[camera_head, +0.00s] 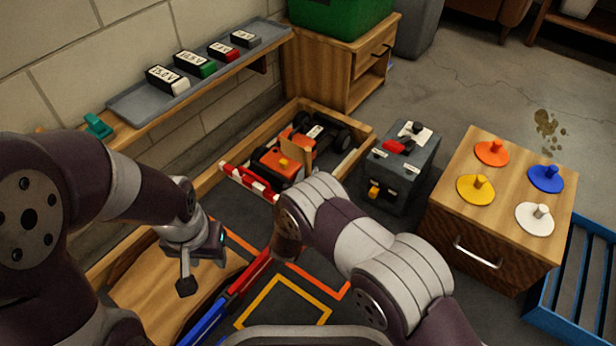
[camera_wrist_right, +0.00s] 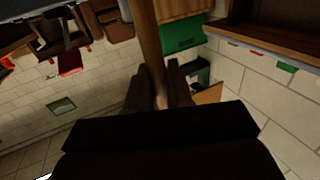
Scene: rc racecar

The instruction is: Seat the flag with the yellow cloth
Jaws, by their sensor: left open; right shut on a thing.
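My right gripper (camera_wrist_right: 159,92) is shut on a brown pole (camera_wrist_right: 149,45) in the right wrist view; the pole runs up out of the picture. In the head view this gripper is hidden behind my right arm. I cannot make out a yellow cloth for certain; a tan panel (camera_wrist_right: 208,95) shows beside the fingers, and I cannot tell whether it belongs to the pole. My left gripper (camera_head: 188,276) is open and empty, over the lower left.
A grey box (camera_head: 397,180) with a red lever stands right of the bay. A wooden cabinet (camera_head: 505,235) carries orange, blue, yellow and white knobbed discs. A wall shelf (camera_head: 140,110) holds several labelled blocks. Red and blue bars (camera_head: 235,288) lie below the left gripper.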

